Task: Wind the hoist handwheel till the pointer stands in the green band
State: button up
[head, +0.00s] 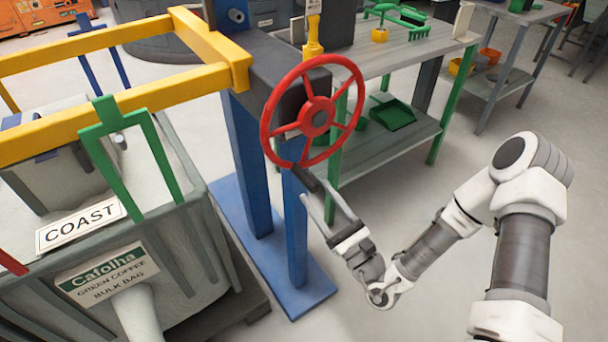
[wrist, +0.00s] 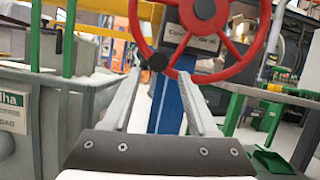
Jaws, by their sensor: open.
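The red handwheel (head: 318,113) is mounted on a dark housing on a blue post. It also shows at the top of the wrist view (wrist: 205,8), with spokes and a hub. Its dark crank knob (wrist: 157,62) is at the lower part of the rim. My gripper (head: 314,189) is open just below the wheel, its fingers pointing up toward the knob. In the wrist view the knob appears between the two fingertips (wrist: 160,76); I cannot tell whether they touch it. I cannot make out a pointer or a green band in either view.
A blue post (head: 250,165) on a blue base plate carries the housing. At left are a yellow frame (head: 110,108), a green bracket (head: 103,112) and a grey bin with a Cafolha sign (head: 105,272). A grey workbench (head: 400,57) stands behind, right.

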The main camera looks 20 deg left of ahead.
aim_at(297, 165)
jog(key=x, duration=0.6)
jog(key=shift+w+a+r, duration=0.1)
jog(key=shift+w+r, duration=0.05)
grip_shut()
